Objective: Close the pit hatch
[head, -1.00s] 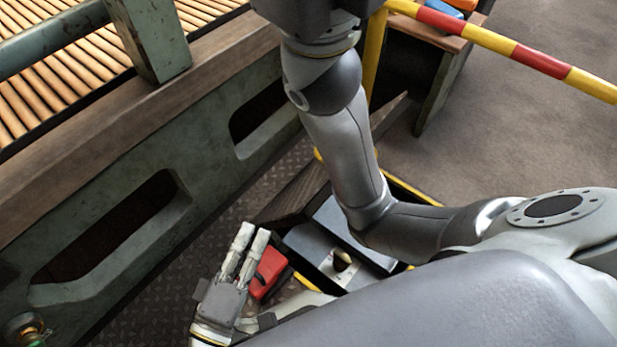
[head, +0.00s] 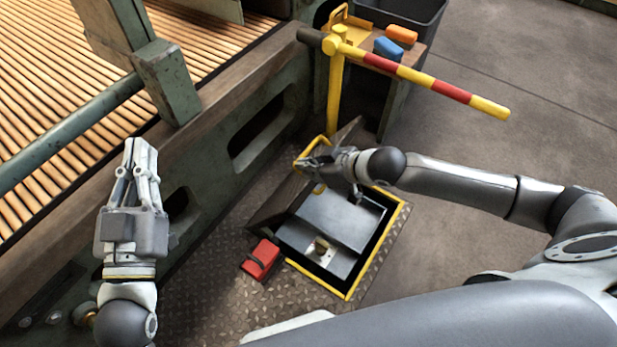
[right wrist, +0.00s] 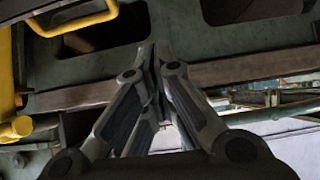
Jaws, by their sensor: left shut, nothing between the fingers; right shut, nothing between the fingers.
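The pit hatch is a floor opening with a yellow-edged rim (head: 376,254) and a grey metal box inside. Its dark lid (head: 268,212) stands raised along the side towards the green frame, partly hidden by my right arm. A yellow handle (head: 301,160) is by the lid; a yellow bar like it shows at upper left in the right wrist view (right wrist: 75,24). My right gripper (head: 318,166) is shut and empty, close to the handle; I cannot tell whether it touches. Its closed fingers (right wrist: 155,70) show in the right wrist view. My left gripper (head: 140,145) is shut and empty, left of the pit.
A red block with a dark strap (head: 261,259) lies on the tread plate beside the pit's near left corner. A red-yellow barrier arm (head: 430,82) on a yellow post stands behind. The green roller conveyor frame (head: 220,140) borders the left. Floor on the right is open.

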